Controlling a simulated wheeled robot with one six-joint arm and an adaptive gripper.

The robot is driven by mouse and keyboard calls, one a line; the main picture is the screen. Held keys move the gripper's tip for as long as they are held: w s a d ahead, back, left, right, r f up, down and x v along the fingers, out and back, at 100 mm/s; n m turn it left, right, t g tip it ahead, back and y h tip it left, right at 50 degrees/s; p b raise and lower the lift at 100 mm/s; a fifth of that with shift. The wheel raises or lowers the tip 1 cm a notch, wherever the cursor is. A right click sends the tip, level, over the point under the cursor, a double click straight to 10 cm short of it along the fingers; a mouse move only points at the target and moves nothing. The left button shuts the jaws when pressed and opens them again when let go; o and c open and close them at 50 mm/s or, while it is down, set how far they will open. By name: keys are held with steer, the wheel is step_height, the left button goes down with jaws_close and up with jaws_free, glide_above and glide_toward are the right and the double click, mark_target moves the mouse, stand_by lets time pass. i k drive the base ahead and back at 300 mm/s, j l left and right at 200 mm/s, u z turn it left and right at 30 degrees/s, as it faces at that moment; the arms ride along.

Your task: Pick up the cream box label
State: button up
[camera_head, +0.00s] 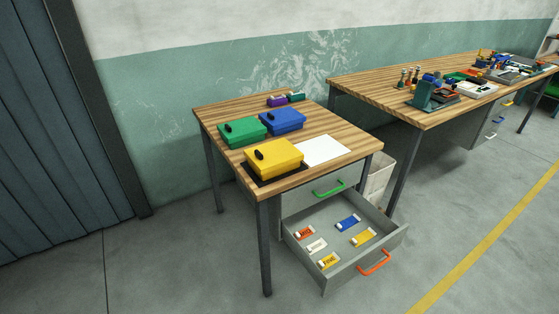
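A cream or whitish label (317,245) lies flat in the open grey drawer (390,243) under the near table. It is on the left side of the drawer floor, between a red-orange label (304,232) and a yellow label (328,261). A blue label (348,223) and another yellow label (363,238) lie to its right. Some labels carry printing too small to read surely. Nothing covers the cream label. My gripper is not in view.
The open drawer has an orange handle (375,263); a shut drawer above has a green handle (330,187). Green (243,133), blue (283,121) and yellow (273,160) boxes and a white sheet (322,150) are on the table. A table leg (265,250) stands left of the drawer. The floor in front is clear.

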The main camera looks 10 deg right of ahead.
mark_target(316, 246)
steer(key=i+j, duration=0.2)
steer(key=j, duration=0.15)
steer(key=i+j, duration=0.45)
steer(key=j, duration=0.2)
steer(key=z, duration=0.05)
